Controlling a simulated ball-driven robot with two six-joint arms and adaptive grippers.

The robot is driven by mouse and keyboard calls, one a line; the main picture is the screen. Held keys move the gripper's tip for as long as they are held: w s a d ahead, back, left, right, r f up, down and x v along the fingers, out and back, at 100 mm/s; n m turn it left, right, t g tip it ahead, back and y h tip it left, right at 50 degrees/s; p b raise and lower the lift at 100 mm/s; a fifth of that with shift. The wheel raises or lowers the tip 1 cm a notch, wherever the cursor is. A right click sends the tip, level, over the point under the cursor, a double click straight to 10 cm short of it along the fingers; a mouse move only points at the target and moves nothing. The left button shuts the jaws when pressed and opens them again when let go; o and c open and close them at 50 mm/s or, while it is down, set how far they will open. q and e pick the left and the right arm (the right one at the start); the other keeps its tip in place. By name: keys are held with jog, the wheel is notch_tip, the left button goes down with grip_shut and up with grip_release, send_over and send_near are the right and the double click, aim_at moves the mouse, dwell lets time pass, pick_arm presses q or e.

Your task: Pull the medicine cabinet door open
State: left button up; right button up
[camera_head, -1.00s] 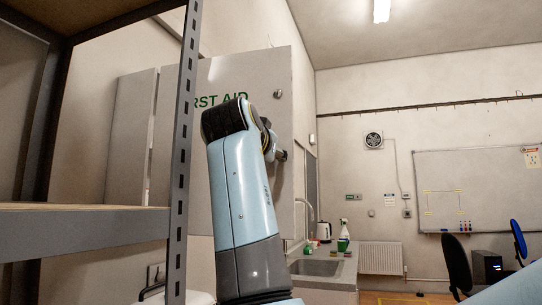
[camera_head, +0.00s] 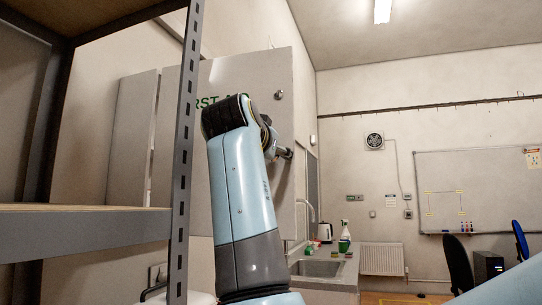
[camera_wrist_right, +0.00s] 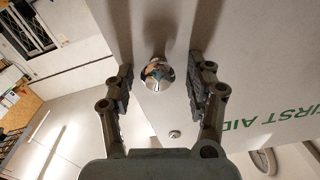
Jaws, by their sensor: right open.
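The white medicine cabinet door (camera_head: 272,72) with green first aid lettering stands behind my right arm in the head view; I cannot tell whether it is ajar. The door also shows in the right wrist view (camera_wrist_right: 250,85). There, a shiny round knob (camera_wrist_right: 156,72) sticks out near the door's edge. My right gripper (camera_wrist_right: 160,76) is open, with one finger on each side of the knob and visible gaps between. In the head view the right gripper (camera_head: 287,153) is small and mostly hidden by my arm. My left gripper is out of view.
A grey metal shelf rack (camera_head: 80,232) stands close on the left, its upright in front of the cabinet. A sink counter (camera_head: 322,269) with bottles and a kettle (camera_head: 325,232) lies right of my arm. Office chairs (camera_head: 457,264) stand farther right.

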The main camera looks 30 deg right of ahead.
aim_at(274, 115)
notch_tip(274, 115, up, 9)
jog(key=shift+r, duration=0.2)
dwell(0.6)
